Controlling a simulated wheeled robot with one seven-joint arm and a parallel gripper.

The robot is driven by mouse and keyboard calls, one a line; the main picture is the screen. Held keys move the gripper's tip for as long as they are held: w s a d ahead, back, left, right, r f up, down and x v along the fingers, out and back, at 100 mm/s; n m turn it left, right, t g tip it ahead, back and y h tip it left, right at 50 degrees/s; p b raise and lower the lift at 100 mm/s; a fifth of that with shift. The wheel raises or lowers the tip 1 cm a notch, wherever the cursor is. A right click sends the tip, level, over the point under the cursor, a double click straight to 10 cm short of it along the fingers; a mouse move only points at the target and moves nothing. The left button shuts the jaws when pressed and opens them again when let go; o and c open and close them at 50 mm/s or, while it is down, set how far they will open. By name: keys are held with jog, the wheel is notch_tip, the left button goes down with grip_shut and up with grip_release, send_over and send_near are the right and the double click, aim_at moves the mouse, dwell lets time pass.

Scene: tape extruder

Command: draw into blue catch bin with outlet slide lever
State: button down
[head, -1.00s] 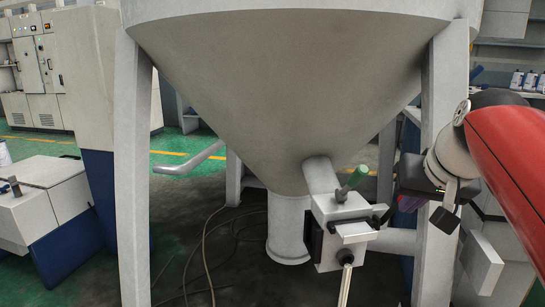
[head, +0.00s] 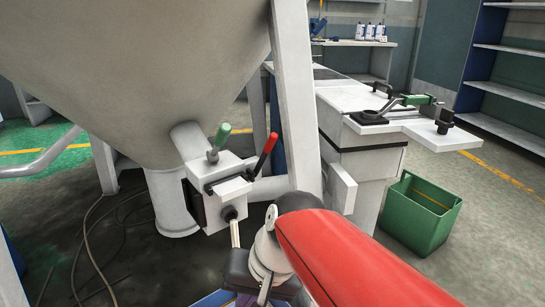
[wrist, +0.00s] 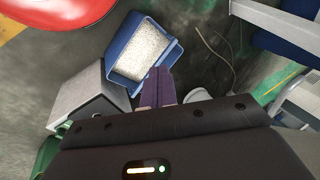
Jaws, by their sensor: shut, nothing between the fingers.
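The outlet valve block (head: 218,192) sits on the hopper's side outlet. A lever with a green handle (head: 219,137) rises from its top, and a lever with a red handle (head: 266,153) tilts up to the right. I cannot tell which is the outlet slide lever. The blue catch bin (wrist: 115,58) shows in the wrist view, holding pale granules; only a blue edge shows low in the head view (head: 212,299). My gripper, with purple fingers (wrist: 158,76), is shut and empty. In the wrist view its fingertips overlap the bin's near edge. In the head view it is low, below the valve block.
The grey hopper (head: 130,75) stands on pale legs (head: 297,100), one just right of the valve. A green crate (head: 420,212) stands on the floor at right, beside a white machine bench (head: 365,105). Cables (head: 88,235) lie under the hopper.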

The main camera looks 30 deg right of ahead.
jog(key=w+m+y+b, duration=0.3)
jog(key=w+m+y, duration=0.2)
jog(key=m+y, duration=0.15)
jog(key=m+t+y+b, duration=0.4)
jog(key=m+t+b, duration=0.2)
jog(key=m+t, duration=0.95)
send_near(263, 157)
jog(key=s+d, duration=0.5)
jog(key=s, duration=0.3)
jog(key=r+p+x, duration=0.1)
jog(key=x, duration=1.3)
jog(key=shift+s+r+n+t, duration=0.15)
jog(key=shift+s+n+t, duration=0.1)
jog(key=shift+n+t, duration=0.2)
jog(key=shift+r+p, duration=0.1)
jog(key=shift+p, duration=0.2)
